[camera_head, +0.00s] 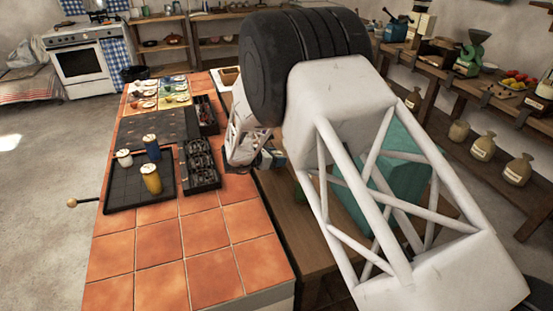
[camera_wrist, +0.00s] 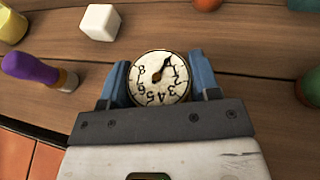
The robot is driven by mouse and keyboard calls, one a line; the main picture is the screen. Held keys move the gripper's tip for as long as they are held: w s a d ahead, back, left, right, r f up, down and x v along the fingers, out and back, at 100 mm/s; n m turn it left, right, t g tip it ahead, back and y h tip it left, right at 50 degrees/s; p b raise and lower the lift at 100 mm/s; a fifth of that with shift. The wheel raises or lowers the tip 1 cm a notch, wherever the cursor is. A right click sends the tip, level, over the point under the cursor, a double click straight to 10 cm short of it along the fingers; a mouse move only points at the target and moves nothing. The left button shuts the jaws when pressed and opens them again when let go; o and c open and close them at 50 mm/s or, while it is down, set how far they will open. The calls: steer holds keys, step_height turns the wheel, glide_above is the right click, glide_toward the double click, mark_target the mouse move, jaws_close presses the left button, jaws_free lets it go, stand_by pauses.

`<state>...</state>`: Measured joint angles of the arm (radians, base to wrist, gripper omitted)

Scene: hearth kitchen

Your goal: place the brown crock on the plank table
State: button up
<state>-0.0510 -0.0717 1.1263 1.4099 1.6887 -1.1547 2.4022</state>
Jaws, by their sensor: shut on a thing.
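My gripper (camera_wrist: 160,85) shows in the wrist view with its two blue fingers closed on the sides of a round thing, which I take to be the brown crock (camera_wrist: 160,78). From above, I see its pale top with a numbered dial and a thin brownish rim; its side is hidden. Below it is the plank table (camera_wrist: 240,45); I cannot tell whether the crock touches it. In the head view, the plank table (camera_head: 288,228) stands right of the tiled counter, and my arm hides the crock.
A white cube (camera_wrist: 100,22), a purple object (camera_wrist: 30,69) and a green object (camera_wrist: 311,88) lie around the gripper. The tiled counter (camera_head: 160,250) bears a black tray (camera_head: 120,194) with white, blue and yellow canisters. Bare planks separate the gripper from these objects.

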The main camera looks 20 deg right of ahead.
steer(key=shift+f, duration=0.35)
steer(key=shift+f, duration=0.1)
steer(key=o, duration=1.1)
steer(key=shift+c, duration=0.2)
steer(key=shift+v, duration=0.85)
steer(key=v, duration=1)
steer(key=shift+r, duration=0.25)
steer(key=shift+a, duration=0.1)
